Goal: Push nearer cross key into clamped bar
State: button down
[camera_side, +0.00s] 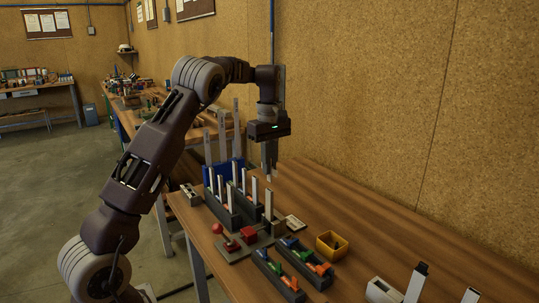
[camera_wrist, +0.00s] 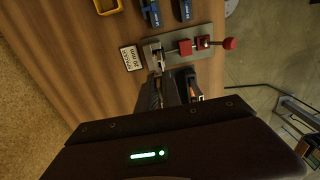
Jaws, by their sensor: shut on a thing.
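My gripper (camera_side: 269,172) is raised above the table, pointing down. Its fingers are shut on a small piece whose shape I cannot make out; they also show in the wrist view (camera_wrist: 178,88). An upright pale bar (camera_side: 268,205) stands below it at the clamp. The clamp's grey plate (camera_wrist: 203,31) carries a red block (camera_wrist: 185,47) and a lever with a red knob (camera_wrist: 230,43). They show in the side view too, block (camera_side: 249,232) and knob (camera_side: 216,229). Blue, green and orange keys (camera_side: 303,256) sit in two dark racks on the near side.
Dark racks with upright bars (camera_side: 221,188) stand behind the clamp. A yellow bin (camera_side: 331,244) and a white label card (camera_wrist: 131,58) lie beside it. More pale pieces (camera_side: 416,282) stand at the front right. Table on the right is mostly clear.

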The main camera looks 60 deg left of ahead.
aim_at(269, 180)
jog(key=shift+f, duration=0.75)
jog(key=shift+f, duration=1.8)
dwell(0.5)
jog(key=c, duration=1.5)
grip_release()
jog(key=shift+o, duration=0.2)
notch_tip(269, 180, up, 7)
jog(key=shift+f, duration=0.1)
